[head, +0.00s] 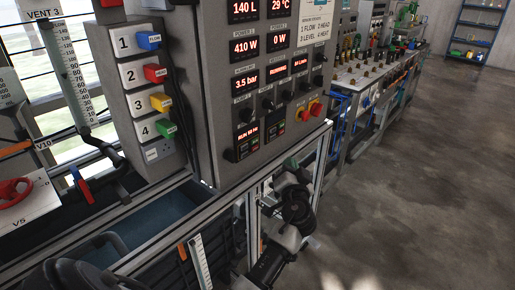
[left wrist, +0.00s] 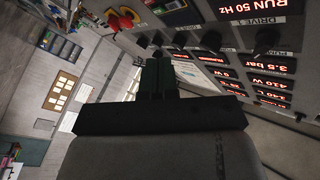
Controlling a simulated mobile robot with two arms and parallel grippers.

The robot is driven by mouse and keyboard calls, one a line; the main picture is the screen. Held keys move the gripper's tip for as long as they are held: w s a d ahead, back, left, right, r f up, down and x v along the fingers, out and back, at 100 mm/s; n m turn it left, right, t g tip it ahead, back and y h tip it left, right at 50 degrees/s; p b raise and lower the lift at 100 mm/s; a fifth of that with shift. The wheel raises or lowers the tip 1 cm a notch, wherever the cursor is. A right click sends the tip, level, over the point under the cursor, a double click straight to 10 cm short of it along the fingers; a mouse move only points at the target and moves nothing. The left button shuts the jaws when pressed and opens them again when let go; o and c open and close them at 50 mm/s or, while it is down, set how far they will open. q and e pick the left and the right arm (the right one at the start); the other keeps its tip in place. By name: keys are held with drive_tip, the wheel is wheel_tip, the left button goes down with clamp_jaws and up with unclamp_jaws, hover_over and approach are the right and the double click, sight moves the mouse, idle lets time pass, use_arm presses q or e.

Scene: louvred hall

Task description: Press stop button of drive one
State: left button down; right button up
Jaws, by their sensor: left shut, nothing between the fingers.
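The drive one unit (head: 247,135) sits low on the grey control panel, its red display reading RUN 50 Hz. Small buttons show under the display; I cannot tell their labels apart. In the left wrist view the RUN 50 Hz display (left wrist: 270,9) is at the top right, cut off by the edge, with its buttons out of frame. My left gripper (head: 290,170) is below the panel's lower edge, apart from drive one and to its right. Its fingers (left wrist: 158,76) are shut and empty in the left wrist view. My right gripper is not in view.
A second drive unit (head: 277,129) and red and yellow emergency buttons (head: 315,108) are right of drive one. Black knobs (head: 268,104) stick out above it. A switch box (head: 141,90) is at the left. A metal frame post (head: 254,235) stands below the panel. Open floor lies right.

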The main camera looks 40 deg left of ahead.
sight(255, 148)
use_arm(q)
drive_tip(key=a+p, duration=0.1)
drive_tip(key=a, duration=0.7)
drive_tip(key=shift+w+a, duration=0.35)
drive_tip(key=shift+a, duration=0.05)
drive_tip(key=shift+a, duration=0.2)
idle(1.7)
drive_tip(key=shift+a, duration=0.2)
